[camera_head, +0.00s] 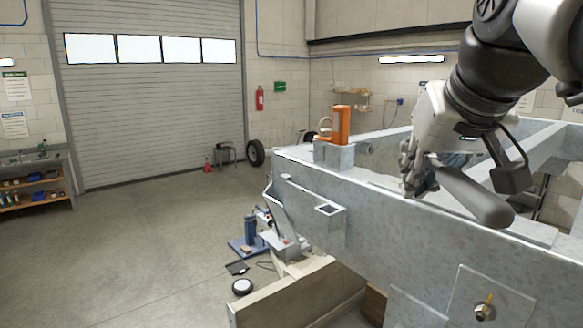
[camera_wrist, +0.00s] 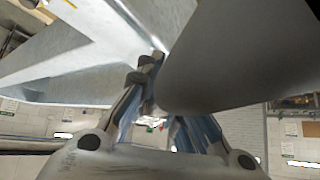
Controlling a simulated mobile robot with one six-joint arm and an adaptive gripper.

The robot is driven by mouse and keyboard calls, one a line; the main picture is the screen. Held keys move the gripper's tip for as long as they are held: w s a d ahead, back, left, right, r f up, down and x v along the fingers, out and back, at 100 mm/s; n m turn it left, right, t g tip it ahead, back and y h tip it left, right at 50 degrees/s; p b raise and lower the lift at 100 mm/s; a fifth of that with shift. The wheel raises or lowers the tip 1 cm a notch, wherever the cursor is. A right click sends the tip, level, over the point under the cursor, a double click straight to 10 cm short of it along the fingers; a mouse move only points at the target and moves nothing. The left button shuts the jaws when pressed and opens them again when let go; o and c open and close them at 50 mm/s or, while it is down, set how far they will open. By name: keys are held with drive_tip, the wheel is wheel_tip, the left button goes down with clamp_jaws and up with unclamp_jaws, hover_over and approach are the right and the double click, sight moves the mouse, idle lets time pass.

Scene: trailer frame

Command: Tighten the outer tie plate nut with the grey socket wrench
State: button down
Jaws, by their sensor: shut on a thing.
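My gripper (camera_head: 420,178) is shut on the grey socket wrench (camera_head: 476,197), above the top face of the galvanized frame beam. The wrench's thick grey handle points right and toward the camera in the head view. In the wrist view the handle (camera_wrist: 240,60) fills the upper right, and my gripper (camera_wrist: 160,100) is partly hidden behind it. The wrench's socket end cannot be made out. The tie plate (camera_head: 512,292) is on the beam's near side face, low at the right. Its nut (camera_head: 484,312) shows a yellow mark and is well below and apart from the wrench.
An orange tool (camera_head: 341,124) stands on a grey block on the beam (camera_head: 400,225). A blue jack-like stand (camera_head: 250,236) and a wooden-sided piece (camera_head: 300,300) are below. The floor at left is mostly clear.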

drive_tip(key=shift+f+b, duration=0.4)
drive_tip(key=shift+r+p, duration=0.45)
drive_tip(key=shift+p, duration=0.05)
drive_tip(key=shift+f, duration=0.25)
drive_tip(key=shift+f+b, duration=0.3)
drive_tip(key=shift+b, duration=0.2)
drive_tip(key=shift+r, duration=0.2)
drive_tip(key=shift+r+p, duration=0.35)
drive_tip(key=shift+p, duration=0.2)
drive_tip(key=shift+f, duration=0.2)
